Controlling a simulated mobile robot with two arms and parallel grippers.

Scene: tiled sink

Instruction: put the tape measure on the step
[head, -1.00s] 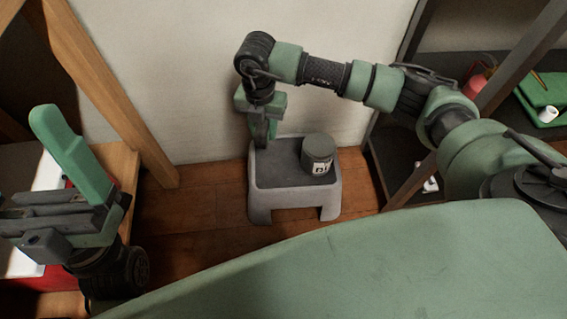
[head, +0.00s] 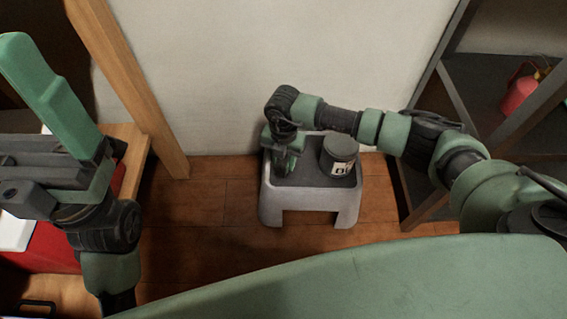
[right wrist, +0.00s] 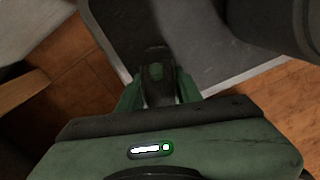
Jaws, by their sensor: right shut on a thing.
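The grey step (head: 313,202) stands on the wooden floor against the wall, with a dark top. My right gripper (head: 287,164) points down over the left part of that top. In the right wrist view, my right gripper (right wrist: 158,88) is shut on the tape measure (right wrist: 156,73), a dark thing with a green patch, above the step's dark top (right wrist: 205,40). I cannot tell whether the tape measure touches the top; in the head view the gripper mostly hides it. My left gripper (head: 62,115) is at the left, away from the step; its jaw opening is unclear.
A dark canister (head: 339,158) with a white label stands on the right part of the step, close to my right gripper. A dark shelf (head: 485,90) with a red object (head: 519,95) is at the right. A wooden post (head: 135,90) stands at the left. Floor left of the step is clear.

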